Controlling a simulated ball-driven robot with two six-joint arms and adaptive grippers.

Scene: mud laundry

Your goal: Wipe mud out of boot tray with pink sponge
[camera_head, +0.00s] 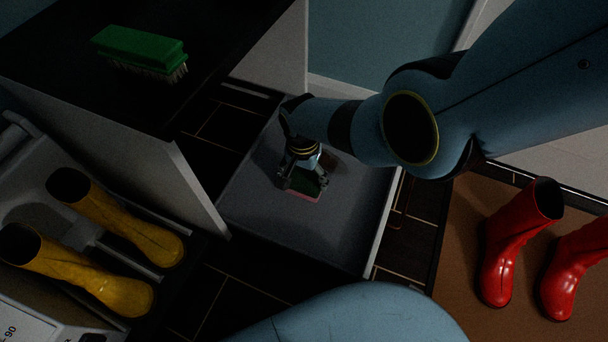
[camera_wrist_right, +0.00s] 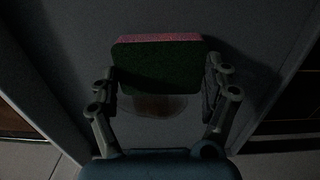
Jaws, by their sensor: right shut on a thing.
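My right gripper (camera_head: 304,181) is shut on the pink sponge (camera_head: 309,190), low inside the grey boot tray (camera_head: 342,232). In the right wrist view the sponge (camera_wrist_right: 158,65) sits between the fingers of the right gripper (camera_wrist_right: 160,82). Its green side faces the camera and a pink edge shows along the top. A dull brown mud patch (camera_wrist_right: 158,106) lies on the tray floor just below the sponge in that view. I cannot tell whether the sponge touches the floor. My left gripper does not show.
A green brush (camera_head: 138,48) lies on the dark counter at upper left. Red boots (camera_head: 512,245) stand on a brown mat (camera_head: 457,235) at right. A white panel (camera_head: 185,175) borders the tray's left side.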

